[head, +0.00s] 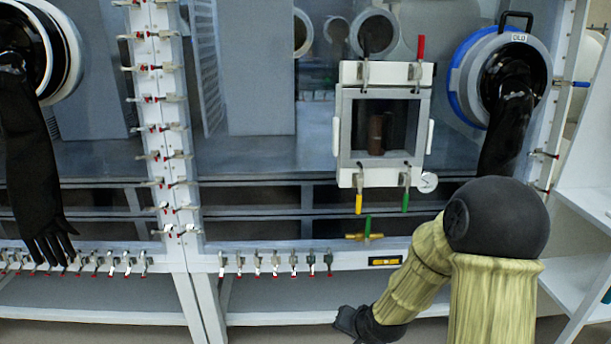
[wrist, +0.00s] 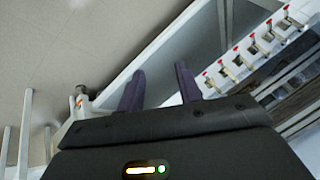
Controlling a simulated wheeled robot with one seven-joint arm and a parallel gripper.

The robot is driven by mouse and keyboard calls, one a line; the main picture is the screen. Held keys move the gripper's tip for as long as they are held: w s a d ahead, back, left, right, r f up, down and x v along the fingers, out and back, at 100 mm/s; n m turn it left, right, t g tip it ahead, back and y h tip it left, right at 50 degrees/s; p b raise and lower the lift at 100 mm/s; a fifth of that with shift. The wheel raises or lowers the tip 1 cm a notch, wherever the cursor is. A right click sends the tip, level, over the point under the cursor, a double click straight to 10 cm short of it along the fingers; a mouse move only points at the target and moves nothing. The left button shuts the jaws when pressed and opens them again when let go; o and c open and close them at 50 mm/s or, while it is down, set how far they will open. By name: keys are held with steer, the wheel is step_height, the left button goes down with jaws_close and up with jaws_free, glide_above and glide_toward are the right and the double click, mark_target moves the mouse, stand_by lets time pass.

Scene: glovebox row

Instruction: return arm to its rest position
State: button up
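My arm, with cream ribbed sleeves and a black joint, reaches in from the lower right of the head view. It bends down to the left, and my gripper (head: 347,322) is low in front of the glovebox's lower shelf. The fingers are too small there to read. In the wrist view my gripper (wrist: 160,85) shows two dark purple fingers standing apart with nothing between them. White frame and pale floor lie beyond the fingertips.
The glovebox front has a square framed port (head: 345,125) with coloured handles, a blue-ringed glove port (head: 458,80) and a black glove (head: 35,170). Red-tipped clamps (head: 275,262) line the lower rail; they also show in the wrist view (wrist: 240,62). A white shelf unit (head: 590,190) stands at right. Floor (wrist: 60,40) looks clear.

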steer(key=s+d+r+n+g+h, duration=0.1)
steer(key=s+d+r+n+g, duration=0.2)
steer(key=s, duration=0.4)
steer(key=s+d+r+n+h, duration=0.2)
steer(key=s+r, duration=0.4)
steer(key=s, duration=0.1)
step_height(320, 180, up, 29)
steer(key=p, duration=2.9)
steer(key=shift+w, duration=0.2)
steer(key=shift+f, duration=0.2)
